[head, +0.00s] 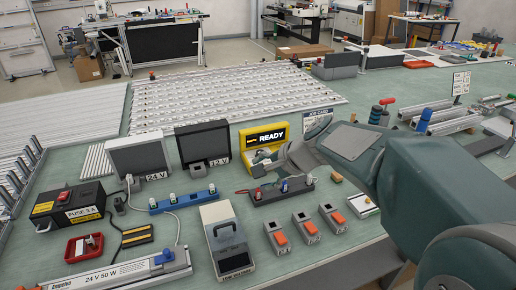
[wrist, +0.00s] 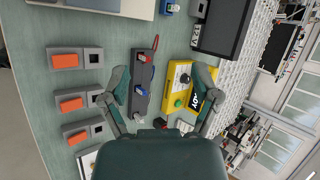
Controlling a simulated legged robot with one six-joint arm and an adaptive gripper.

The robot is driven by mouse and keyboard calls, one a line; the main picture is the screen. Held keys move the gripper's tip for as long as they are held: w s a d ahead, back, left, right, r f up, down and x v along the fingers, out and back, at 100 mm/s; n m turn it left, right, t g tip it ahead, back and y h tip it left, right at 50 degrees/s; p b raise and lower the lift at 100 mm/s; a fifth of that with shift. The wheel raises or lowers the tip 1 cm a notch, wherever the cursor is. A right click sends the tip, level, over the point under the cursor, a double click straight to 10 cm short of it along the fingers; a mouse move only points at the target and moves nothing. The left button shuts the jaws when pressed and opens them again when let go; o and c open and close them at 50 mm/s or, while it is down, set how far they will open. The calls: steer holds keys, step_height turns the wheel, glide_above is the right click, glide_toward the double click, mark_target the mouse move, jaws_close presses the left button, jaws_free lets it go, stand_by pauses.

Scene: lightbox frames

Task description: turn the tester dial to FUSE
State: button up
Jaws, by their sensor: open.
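The yellow tester (head: 247,159) stands on the bench with its black screen reading READY. My gripper (head: 283,165) is in front of it and hides part of its face. In the wrist view the tester (wrist: 172,74) lies between the open fingers of my gripper (wrist: 162,72), nearer the right finger. A small dark knob, perhaps the dial (wrist: 185,78), and a green button (wrist: 179,103) show on its face. The dial's setting and the FUSE mark are too small to read. The fingers are empty, and I cannot tell whether they touch the tester.
A dark terminal strip (head: 282,191) with coloured posts stands in front of the tester, also between the fingers in the wrist view (wrist: 142,84). A 12 V screen (head: 203,143) is to the left. Several grey switches with orange rockers (head: 306,227) stand in front.

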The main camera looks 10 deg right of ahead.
steer(key=w+d+f+m+y, duration=0.1)
steer(key=w+f+m, duration=0.15)
steer(key=w, duration=0.35)
steer(key=m+t, duration=0.6)
steer(key=m, duration=1)
glide_toward(260, 151)
steer(key=shift+s+a+f+h, duration=0.15)
steer(key=shift+a+h, duration=0.15)
steer(key=shift+a, duration=0.05)
steer(key=x, duration=0.8)
steer(key=shift+w+f, duration=0.25)
steer(key=shift+w, duration=0.15)
steer(key=shift+w+a+f, duration=0.15)
steer(key=shift+w+a, duration=0.25)
steer(key=shift+a, duration=0.05)
steer(key=shift+d, duration=0.15)
jaws_close()
